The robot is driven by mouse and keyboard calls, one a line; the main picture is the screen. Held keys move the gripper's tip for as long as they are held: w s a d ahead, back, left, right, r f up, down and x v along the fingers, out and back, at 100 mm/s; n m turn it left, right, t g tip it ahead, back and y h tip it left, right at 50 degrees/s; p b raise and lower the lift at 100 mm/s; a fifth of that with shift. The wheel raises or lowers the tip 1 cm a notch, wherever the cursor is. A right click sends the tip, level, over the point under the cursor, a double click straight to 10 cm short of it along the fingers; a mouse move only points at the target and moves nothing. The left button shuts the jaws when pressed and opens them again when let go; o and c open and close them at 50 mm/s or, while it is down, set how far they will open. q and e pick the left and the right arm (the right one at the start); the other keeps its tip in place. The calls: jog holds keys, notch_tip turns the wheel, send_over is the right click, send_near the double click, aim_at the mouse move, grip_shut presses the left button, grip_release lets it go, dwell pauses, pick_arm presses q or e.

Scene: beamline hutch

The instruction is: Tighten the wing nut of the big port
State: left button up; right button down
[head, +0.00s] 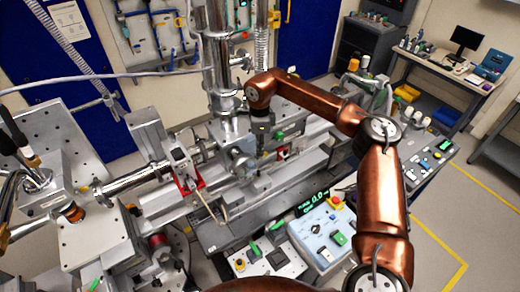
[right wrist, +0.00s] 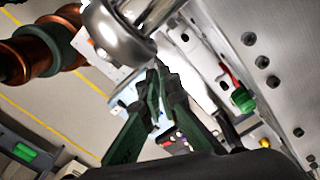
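My right gripper (head: 260,160) points down at the end of the copper arm, beside the chrome fittings in the middle of the beamline. In the right wrist view its two dark green fingers (right wrist: 160,80) lean together, with their tips close to each other. The tips are just below a large rounded chrome flange (right wrist: 118,32), which could be part of the big port. The fingertips are dark and overlap, so I cannot tell whether anything is between them. I cannot make out the wing nut in either view. My left gripper is not in view.
A steel vertical column (head: 222,60) rises close to the arm. A red clamp bracket (head: 188,182) stands left of the gripper. A control box with a green display (head: 320,235) is in front. A side table (head: 445,65) with a monitor stands far right.

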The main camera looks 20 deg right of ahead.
jog(key=shift+w+r+m, duration=0.1)
jog(key=shift+r+m, duration=0.1)
jog(key=shift+m, duration=0.3)
jog(key=c, duration=2.7)
grip_release()
jog(key=shift+o, duration=1.1)
jog(key=shift+a, duration=0.15)
notch_tip(320, 180, up, 12)
jog(key=shift+f, duration=0.1)
